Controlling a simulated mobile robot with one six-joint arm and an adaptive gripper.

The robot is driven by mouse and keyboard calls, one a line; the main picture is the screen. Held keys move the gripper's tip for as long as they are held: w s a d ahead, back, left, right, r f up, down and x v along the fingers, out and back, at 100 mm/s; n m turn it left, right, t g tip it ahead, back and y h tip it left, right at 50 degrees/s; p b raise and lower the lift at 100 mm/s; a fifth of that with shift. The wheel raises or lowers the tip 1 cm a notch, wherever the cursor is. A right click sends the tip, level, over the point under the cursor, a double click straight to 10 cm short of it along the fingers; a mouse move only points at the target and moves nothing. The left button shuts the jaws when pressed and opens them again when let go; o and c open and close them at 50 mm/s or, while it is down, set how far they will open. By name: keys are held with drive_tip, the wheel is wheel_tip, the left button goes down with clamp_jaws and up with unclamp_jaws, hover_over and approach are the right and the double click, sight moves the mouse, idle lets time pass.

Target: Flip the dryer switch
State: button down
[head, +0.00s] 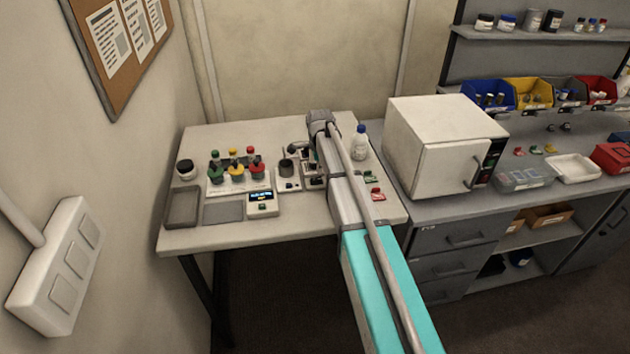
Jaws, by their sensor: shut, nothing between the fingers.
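My arm reaches across the right half of the white table (240,235) in the head view. My gripper (308,162) is at its far end, low over the back of the table, shut and with nothing in it. Its fingertips are small and partly hidden by my own arm. Just left of it stands a small white device with a dark cylinder (287,168) on top and a small control on its front. Parts of another small apparatus show behind my arm. I cannot tell which device is the dryer, and the state of any switch is too small to read.
A rack with coloured-capped tubes (236,175), a small display unit (262,203), a grey tray (183,207) and a jar (185,169) stand left. A white oven-like box (440,120) stands on the right bench.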

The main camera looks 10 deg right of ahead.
sight(319, 179)
drive_tip(key=shift+f+b, duration=1.35)
idle(1.1)
drive_tip(key=shift+r+p, duration=3.55)
drive_tip(key=s+n, duration=1.8)
drive_tip(key=s, duration=1.1)
drive_tip(key=shift+a, duration=0.25)
